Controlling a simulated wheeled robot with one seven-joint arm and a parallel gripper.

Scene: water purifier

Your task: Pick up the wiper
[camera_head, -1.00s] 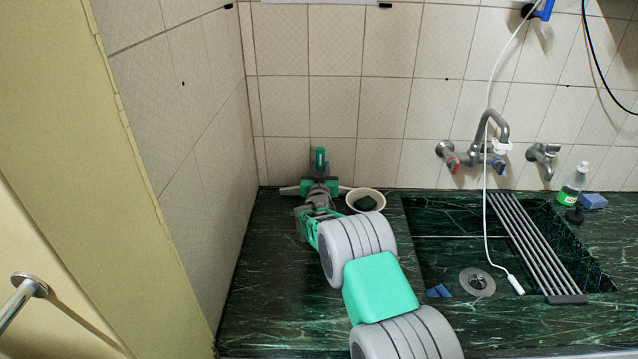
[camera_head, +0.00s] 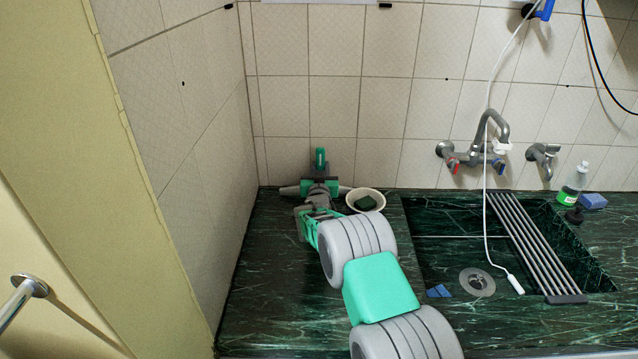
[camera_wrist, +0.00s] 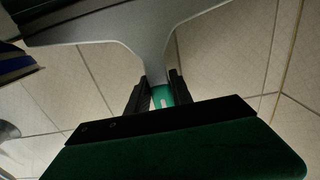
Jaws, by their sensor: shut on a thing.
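The wiper has a grey, widening head (camera_wrist: 150,35) and a green handle (camera_wrist: 164,97), seen in the wrist view. My gripper (camera_wrist: 158,84) has its two black fingers closed on the wiper, one on each side, where the grey neck meets the green handle. In the head view, my gripper (camera_head: 318,190) is at the back left of the counter, close to the tiled wall. A grey bar (camera_head: 289,190), which looks like the wiper's head, sticks out on both sides there. My arm hides part of this spot. I cannot tell whether the wiper touches the counter.
A white bowl (camera_head: 379,195) with a dark green thing in it stands just right of my gripper. The sink (camera_head: 440,222), with a rack (camera_head: 535,245) across it, lies further right. A tap (camera_head: 490,125) is above it. Tiled walls close off the back and left.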

